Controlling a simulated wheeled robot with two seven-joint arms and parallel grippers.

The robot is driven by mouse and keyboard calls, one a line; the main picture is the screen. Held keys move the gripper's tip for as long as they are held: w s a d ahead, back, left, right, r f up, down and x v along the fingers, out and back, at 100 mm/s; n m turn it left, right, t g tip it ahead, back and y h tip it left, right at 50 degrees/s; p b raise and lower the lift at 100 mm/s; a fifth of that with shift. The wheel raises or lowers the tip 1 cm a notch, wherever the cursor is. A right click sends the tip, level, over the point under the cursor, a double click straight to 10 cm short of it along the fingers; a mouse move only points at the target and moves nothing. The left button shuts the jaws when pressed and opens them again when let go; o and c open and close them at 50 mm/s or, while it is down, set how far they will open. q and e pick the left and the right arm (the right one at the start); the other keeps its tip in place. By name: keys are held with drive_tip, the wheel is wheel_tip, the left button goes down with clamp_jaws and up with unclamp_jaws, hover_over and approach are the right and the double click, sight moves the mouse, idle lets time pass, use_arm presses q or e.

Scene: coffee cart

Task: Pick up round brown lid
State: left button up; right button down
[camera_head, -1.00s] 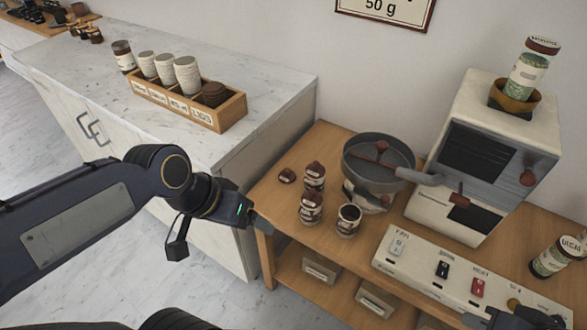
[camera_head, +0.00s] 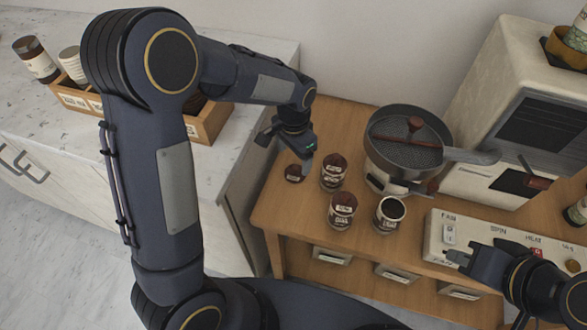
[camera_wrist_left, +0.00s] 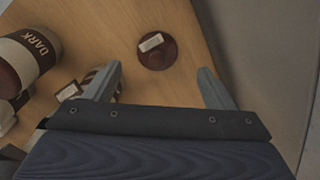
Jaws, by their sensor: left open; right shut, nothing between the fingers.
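The round brown lid (camera_head: 294,173) lies on the wooden table's left end, beside the jars. In the left wrist view the lid (camera_wrist_left: 157,51) is dark red-brown with a small pale label, ahead of the fingertips and between their lines. My left gripper (camera_head: 291,153) is open and empty, above and close to the lid; its fingers also show in the left wrist view (camera_wrist_left: 160,84). My right gripper (camera_head: 462,257) is shut and empty, over the front of the control panel at the right.
Two brown-capped jars (camera_head: 334,172) (camera_head: 342,210) and an open jar (camera_head: 390,213) stand right of the lid. A round pan (camera_head: 401,157) with a handle sits behind them. The white control panel (camera_head: 449,234) is at right. The marble counter (camera_head: 25,105) is left, past a gap.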

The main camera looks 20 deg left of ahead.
sight(295, 167)
use_arm(q)
wheel_tip(295, 167, down, 6)
drive_tip(key=shift+d+r, duration=0.15)
drive_tip(key=shift+r, duration=0.1)
drive_tip(key=c, duration=1.1)
drive_tip(key=shift+c, duration=0.2)
drive_tip(key=shift+r, duration=0.2)
